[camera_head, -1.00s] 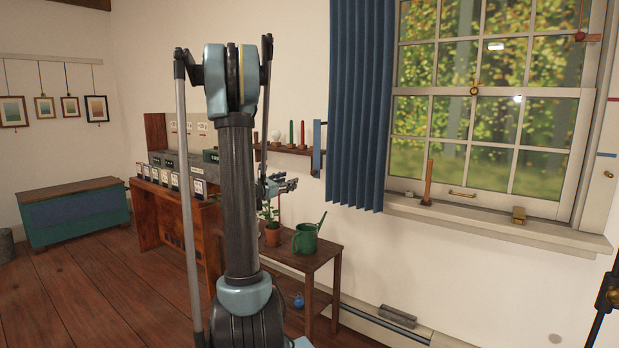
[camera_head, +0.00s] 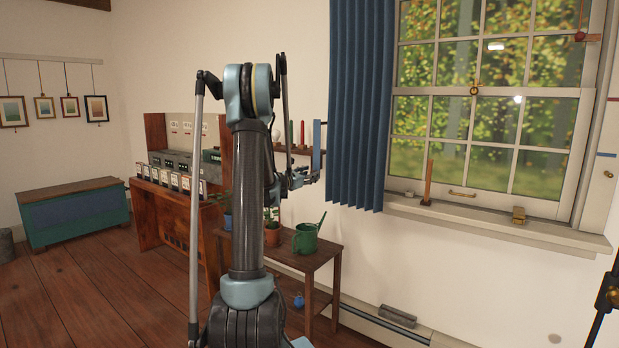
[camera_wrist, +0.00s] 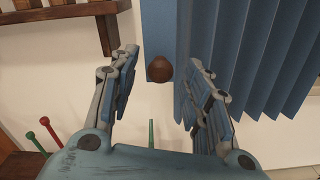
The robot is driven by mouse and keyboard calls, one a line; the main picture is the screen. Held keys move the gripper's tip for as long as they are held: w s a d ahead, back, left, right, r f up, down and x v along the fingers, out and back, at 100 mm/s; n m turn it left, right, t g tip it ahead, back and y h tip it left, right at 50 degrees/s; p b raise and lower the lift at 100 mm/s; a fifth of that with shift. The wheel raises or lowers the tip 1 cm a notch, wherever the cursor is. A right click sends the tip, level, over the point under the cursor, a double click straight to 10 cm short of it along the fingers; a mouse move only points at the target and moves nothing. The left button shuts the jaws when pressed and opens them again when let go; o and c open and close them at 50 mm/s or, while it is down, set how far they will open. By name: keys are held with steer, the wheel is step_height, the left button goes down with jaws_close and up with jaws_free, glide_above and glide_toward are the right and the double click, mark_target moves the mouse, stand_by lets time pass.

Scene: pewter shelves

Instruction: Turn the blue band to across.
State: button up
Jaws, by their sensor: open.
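The blue band (camera_head: 317,147) is a narrow upright strip beside the left edge of the blue curtain (camera_head: 357,110). In the wrist view, the band (camera_wrist: 158,25) hangs down with a round brown knob (camera_wrist: 160,68) at its lower end. My gripper (camera_head: 306,177) is close to the band's lower part in the head view. In the wrist view, my gripper (camera_wrist: 157,62) is open, with the knob showing between its two fingers. I cannot tell how far the knob is from the fingers, and no contact shows.
The curtain's folds (camera_wrist: 255,60) are close to the right finger. A wooden wall shelf (camera_wrist: 75,15) shows at upper left. Below my arm stands a small table (camera_head: 318,262) with a green watering can (camera_head: 306,239) and a potted plant (camera_head: 271,235).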

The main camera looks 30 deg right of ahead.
steer(key=shift+w+d, duration=0.25)
steer(key=shift+d, duration=0.35)
jaws_close()
